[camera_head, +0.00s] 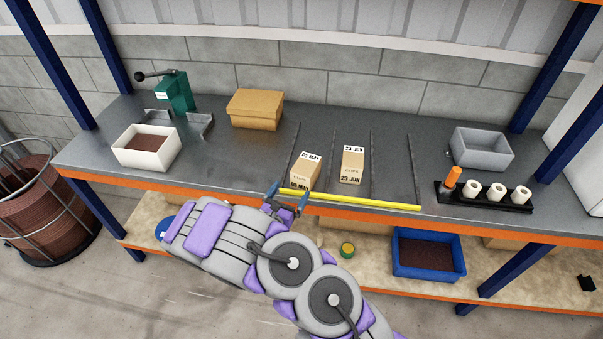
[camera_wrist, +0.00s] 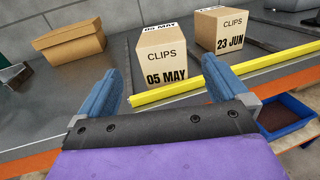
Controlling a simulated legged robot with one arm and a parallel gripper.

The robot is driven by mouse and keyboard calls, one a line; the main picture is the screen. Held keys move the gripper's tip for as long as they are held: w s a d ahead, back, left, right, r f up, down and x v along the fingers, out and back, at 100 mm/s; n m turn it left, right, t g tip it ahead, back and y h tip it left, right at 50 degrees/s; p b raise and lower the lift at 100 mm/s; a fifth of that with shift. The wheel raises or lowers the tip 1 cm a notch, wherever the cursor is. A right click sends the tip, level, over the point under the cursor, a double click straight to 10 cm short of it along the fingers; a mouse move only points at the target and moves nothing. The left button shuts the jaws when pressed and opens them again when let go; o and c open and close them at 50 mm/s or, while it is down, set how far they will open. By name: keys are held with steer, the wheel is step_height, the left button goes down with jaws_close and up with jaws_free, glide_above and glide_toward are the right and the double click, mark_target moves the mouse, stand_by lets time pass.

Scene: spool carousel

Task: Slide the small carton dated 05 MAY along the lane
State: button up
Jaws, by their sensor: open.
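The small carton dated 05 MAY (camera_head: 305,171) stands upright in the left lane on the grey bench, just behind the yellow strip. In the wrist view the 05 MAY carton (camera_wrist: 164,60) shows its CLIPS label and date, ahead of and between the fingers. A second carton dated 23 JUN (camera_head: 352,164) stands in the lane to its right, a little farther back; it also shows in the wrist view (camera_wrist: 220,32). My gripper (camera_head: 287,197) is open and empty at the bench's front edge, in front of the 05 MAY carton and apart from it.
The yellow strip (camera_head: 350,199) runs along the front of the lanes. Thin dark dividers (camera_head: 372,165) separate the lanes. A closed cardboard box (camera_head: 256,109), a white bin (camera_head: 146,147) and a green press (camera_head: 175,92) are left. A grey bin (camera_head: 482,148) and a spool rack (camera_head: 485,204) are right.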

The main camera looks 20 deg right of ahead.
mark_target(304, 169)
steer(key=b+x, duration=0.1)
steer(key=x, duration=1.1)
steer(key=shift+w, duration=0.1)
steer(key=c, duration=1.2)
steer(key=o, duration=1.2)
steer(key=p+v, duration=0.1)
steer(key=v, duration=1.6)
steer(key=shift+p, duration=0.4)
steer(key=shift+a, duration=0.1)
